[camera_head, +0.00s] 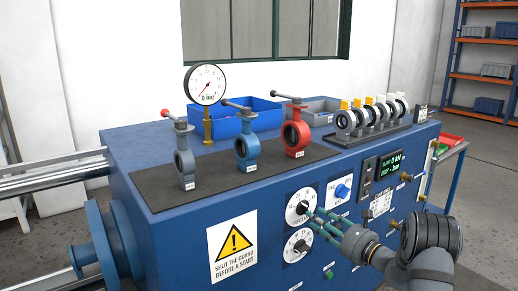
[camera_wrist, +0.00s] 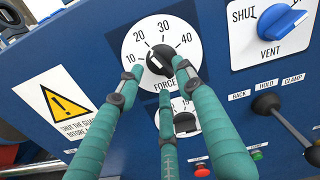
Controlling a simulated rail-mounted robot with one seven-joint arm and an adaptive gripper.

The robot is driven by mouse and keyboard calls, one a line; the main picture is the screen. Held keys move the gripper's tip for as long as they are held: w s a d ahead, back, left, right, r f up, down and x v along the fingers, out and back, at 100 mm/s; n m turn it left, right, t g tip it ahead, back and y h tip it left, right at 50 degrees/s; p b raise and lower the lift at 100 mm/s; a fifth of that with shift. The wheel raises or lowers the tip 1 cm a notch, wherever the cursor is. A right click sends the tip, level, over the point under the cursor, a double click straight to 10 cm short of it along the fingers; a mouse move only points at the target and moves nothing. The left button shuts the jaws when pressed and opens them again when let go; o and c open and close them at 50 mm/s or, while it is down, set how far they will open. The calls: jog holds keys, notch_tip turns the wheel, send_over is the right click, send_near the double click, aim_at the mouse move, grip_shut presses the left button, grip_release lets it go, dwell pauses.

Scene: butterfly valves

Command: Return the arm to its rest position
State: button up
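My arm reaches in from the lower right in the head view, and my gripper (camera_head: 314,217) is at the front panel of the blue machine (camera_head: 170,245). Its three teal fingers point at the upper white dial (camera_head: 293,205). In the wrist view the gripper (camera_wrist: 157,74) has its fingers spread around the black knob of the FORCE dial (camera_wrist: 137,48), with a gap on the left. The right fingertip overlaps the knob in the picture; I cannot tell whether it touches. The knob's lower part is partly hidden.
A second dial (camera_head: 298,245) sits just below, and a blue VENT knob (camera_wrist: 279,22) and a black lever (camera_wrist: 268,104) are to the right. Grey, blue and red valves (camera_head: 295,133) and a gauge (camera_head: 205,85) stand on top. A shelf (camera_head: 485,48) is behind right.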

jog(key=x, duration=0.4)
jog(key=n+b, duration=0.3)
jog(key=n, duration=0.5)
send_near(302, 210)
jog(key=s+d+f, duration=0.1)
jog(key=s+d, duration=0.2)
notch_tip(302, 210, down, 5)
jog(key=s+a+m+g, duration=0.1)
jog(key=s+a+g, duration=0.1)
jog(key=g, duration=0.1)
jog(key=shift+f, duration=0.25)
jog(key=shift+a, duration=0.1)
